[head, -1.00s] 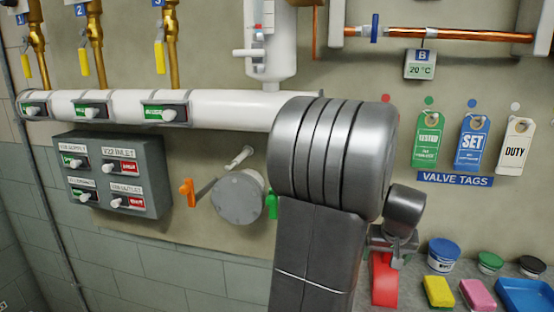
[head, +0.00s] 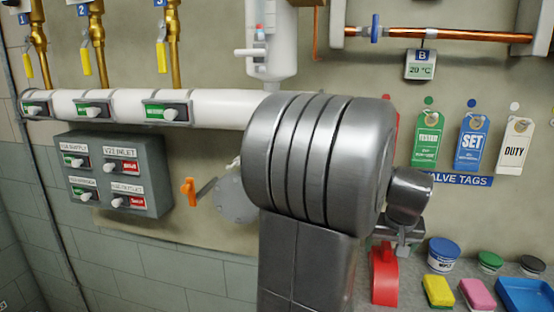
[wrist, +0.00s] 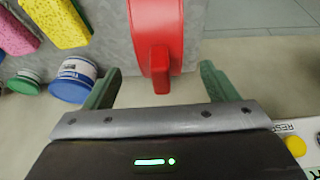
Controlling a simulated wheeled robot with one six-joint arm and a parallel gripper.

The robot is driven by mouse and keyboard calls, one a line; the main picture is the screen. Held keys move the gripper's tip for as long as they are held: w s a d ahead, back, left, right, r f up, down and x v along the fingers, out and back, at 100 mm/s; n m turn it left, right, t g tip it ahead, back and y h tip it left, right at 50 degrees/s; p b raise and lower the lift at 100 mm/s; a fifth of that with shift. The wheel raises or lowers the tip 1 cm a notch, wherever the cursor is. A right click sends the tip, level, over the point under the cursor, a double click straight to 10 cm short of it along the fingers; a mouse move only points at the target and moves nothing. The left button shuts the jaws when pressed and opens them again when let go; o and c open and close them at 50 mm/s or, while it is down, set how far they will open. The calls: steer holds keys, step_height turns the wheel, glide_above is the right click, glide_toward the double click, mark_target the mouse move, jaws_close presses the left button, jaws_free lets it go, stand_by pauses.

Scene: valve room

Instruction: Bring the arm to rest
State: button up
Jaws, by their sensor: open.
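My arm stands large in the middle of the head view and hides part of the wall behind it. The red object also shows in the head view (head: 384,275), just below the end of my arm. Whether the fingers touch it I cannot tell, but they are not shut on it.
A blue-lidded tub (head: 444,254), a yellow sponge (head: 438,291), a pink sponge (head: 477,294) and a blue tray (head: 527,294) stand on the counter at right. A grey switch box (head: 112,172), a white pipe (head: 225,108) and hanging tags (head: 471,142) are on the wall.

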mark_target(386, 255)
steer(key=x, duration=0.5)
steer(key=shift+f, duration=0.2)
steer(key=shift+w+r+p, duration=0.1)
steer(key=shift+p, duration=0.5)
steer(key=p+v, duration=0.2)
steer(key=v, duration=0.1)
steer(key=shift+s+r, duration=0.1)
steer(key=shift+s, duration=0.15)
steer(key=s+a+b, duration=0.1)
steer(key=s+a, duration=0.3)
steer(key=s, duration=1.3)
steer(key=shift+s+a+r+b, duration=0.15)
steer(key=shift+s+r+b, duration=0.15)
steer(key=shift+a, duration=0.1)
